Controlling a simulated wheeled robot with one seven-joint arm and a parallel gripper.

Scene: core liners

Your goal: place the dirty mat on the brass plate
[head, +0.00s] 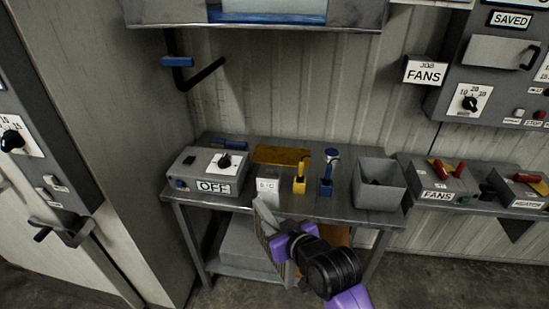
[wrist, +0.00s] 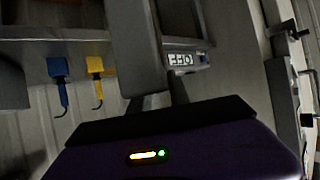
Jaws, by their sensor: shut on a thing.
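The dirty mat appears to be the thin grey slab (head: 266,221) at my gripper, in front of the table's front edge in the head view. It is tilted, nearly on edge. My gripper (head: 276,243), with purple parts, is shut on it. In the wrist view the grey slab (wrist: 137,55) stands out from the gripper and hides part of the table. The brass plate (head: 282,155) lies flat at the back of the table, with its top bare. The mat is apart from it, nearer and lower in the picture.
FANS boxes (head: 438,180) are at right.

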